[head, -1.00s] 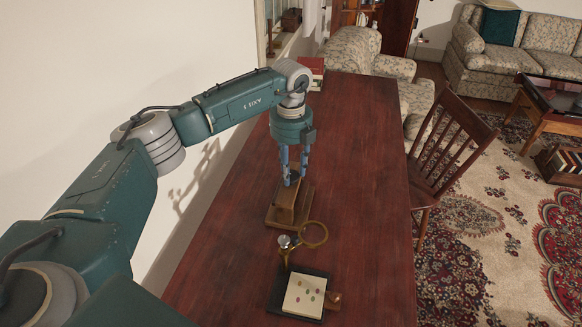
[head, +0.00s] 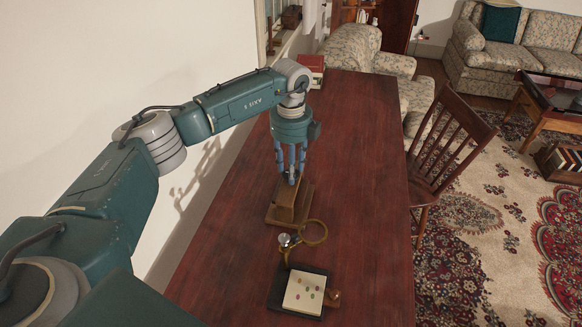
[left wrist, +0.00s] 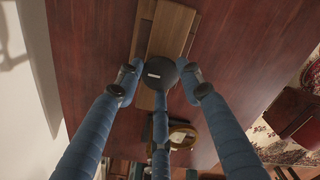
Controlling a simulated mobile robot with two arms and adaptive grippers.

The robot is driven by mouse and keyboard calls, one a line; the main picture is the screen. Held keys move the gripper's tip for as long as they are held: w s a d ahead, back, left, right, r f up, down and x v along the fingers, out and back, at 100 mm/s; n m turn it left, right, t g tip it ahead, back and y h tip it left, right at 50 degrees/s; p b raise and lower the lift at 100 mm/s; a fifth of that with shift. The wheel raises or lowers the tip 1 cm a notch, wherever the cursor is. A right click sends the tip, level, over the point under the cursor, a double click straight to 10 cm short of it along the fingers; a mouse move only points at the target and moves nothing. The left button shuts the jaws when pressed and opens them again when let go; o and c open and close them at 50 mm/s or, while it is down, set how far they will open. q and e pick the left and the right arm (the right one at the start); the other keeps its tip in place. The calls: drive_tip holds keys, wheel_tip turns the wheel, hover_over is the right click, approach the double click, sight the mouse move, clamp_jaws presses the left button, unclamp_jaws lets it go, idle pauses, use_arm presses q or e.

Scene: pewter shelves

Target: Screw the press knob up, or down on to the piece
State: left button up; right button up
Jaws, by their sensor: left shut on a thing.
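The wooden press (head: 285,215) stands on the dark red table, below my left gripper (head: 291,180). In the left wrist view its brown wooden body (left wrist: 172,30) lies under the dark round knob (left wrist: 159,73), which has a small white mark on top. The three blue fingers of my left gripper (left wrist: 160,84) are closed around the knob. The gripper points straight down. The piece inside the press cannot be made out. My right gripper is not in view.
A brass-ringed magnifier on a stand (head: 314,233) is close in front of the press. Nearer lies a dark board with a cream sheet (head: 304,292) bearing several small coloured bits. Red books (head: 311,68) lie at the far end. The table's right side is clear.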

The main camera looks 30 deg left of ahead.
use_arm(q)
drive_tip(key=o, duration=1.2)
drive_tip(key=shift+c, duration=0.2)
wheel_tip(320, 180, up, 12)
